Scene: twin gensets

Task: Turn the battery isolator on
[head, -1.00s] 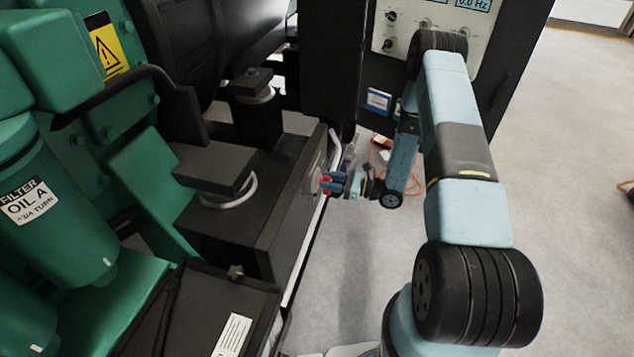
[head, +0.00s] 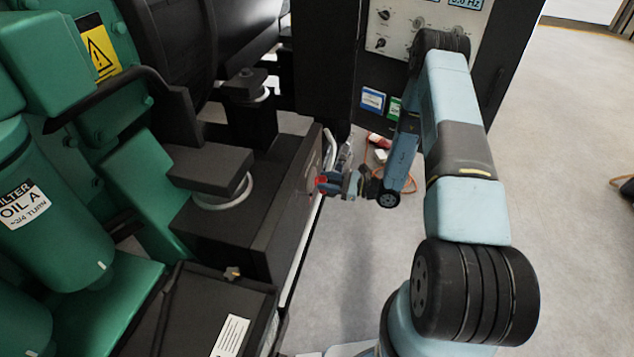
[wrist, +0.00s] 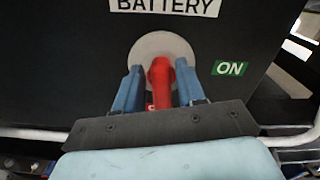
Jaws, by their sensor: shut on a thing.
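The battery isolator is a red handle (wrist: 161,82) on a round pale plate (wrist: 150,46), under a white BATTERY label (wrist: 165,6) on a dark panel. The handle points down in the wrist view. A green ON label (wrist: 230,68) is to its right. A small red label (wrist: 150,107) beneath the handle is mostly hidden. My gripper (wrist: 158,72) is shut on the handle, with one blue finger on each side of it. In the head view my gripper (head: 330,185) is at the side of the dark genset base, with a bit of red at its fingertips.
A pale rail (wrist: 30,133) runs across the panel below my gripper. The green engine (head: 60,220) fills the left of the head view. A dark control cabinet (head: 440,95) stands behind my arm. An orange cable (head: 405,178) lies on the floor.

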